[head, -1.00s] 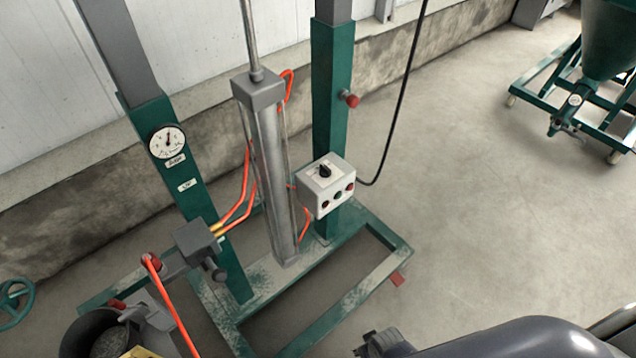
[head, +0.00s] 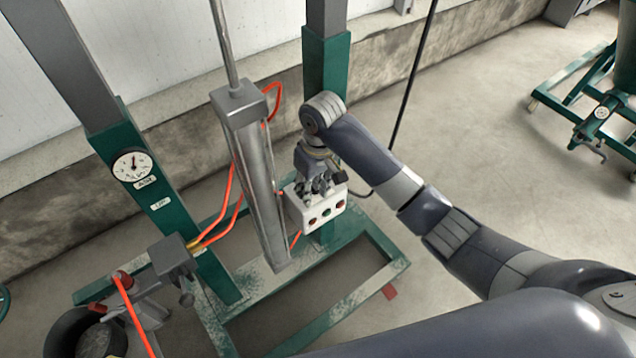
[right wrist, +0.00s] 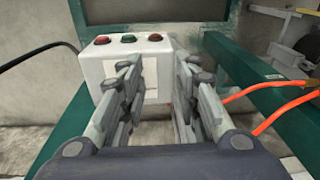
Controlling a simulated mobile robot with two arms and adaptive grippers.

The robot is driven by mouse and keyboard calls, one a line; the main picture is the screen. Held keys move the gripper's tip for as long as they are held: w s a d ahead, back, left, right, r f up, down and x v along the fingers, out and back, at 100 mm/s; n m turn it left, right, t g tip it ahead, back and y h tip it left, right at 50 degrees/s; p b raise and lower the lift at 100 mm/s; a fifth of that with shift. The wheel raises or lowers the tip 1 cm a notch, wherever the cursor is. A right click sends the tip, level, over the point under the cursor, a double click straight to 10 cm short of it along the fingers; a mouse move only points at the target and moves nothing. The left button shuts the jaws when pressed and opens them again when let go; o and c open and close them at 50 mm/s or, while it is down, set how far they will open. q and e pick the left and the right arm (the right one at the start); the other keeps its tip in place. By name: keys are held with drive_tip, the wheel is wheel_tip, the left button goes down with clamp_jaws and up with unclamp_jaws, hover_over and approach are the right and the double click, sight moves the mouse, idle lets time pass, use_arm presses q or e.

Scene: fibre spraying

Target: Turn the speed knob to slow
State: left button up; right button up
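The white control box (head: 296,212) is mounted low on the green post in the head view, its red and green buttons facing front. The speed knob on its top face is hidden behind my right gripper (head: 322,184). That gripper points down at the box top. In the right wrist view the box (right wrist: 104,62) stands between and beyond the gripper's two fingers (right wrist: 158,78), which are spread apart. A pale label shows between them; I cannot make out the knob there, nor whether the fingers touch the box. My left gripper is not in view.
A metal cylinder (head: 258,180) with orange hoses stands close left of the box. A green post (head: 326,75) is right behind it. A black cable (head: 408,90) hangs on the right. A dial gauge (head: 133,165) is on the left post. Open floor (head: 480,120) lies right.

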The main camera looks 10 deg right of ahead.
drive_tip(key=w+d+r+h, duration=0.1)
drive_tip(key=w+d+r, duration=0.2)
drive_tip(key=w+r, duration=0.2)
drive_tip(key=shift+m, duration=0.3)
drive_tip(key=f, duration=1)
drive_tip(key=shift+s+a+f, duration=0.15)
drive_tip(key=shift+s+a, duration=0.05)
clamp_jaws()
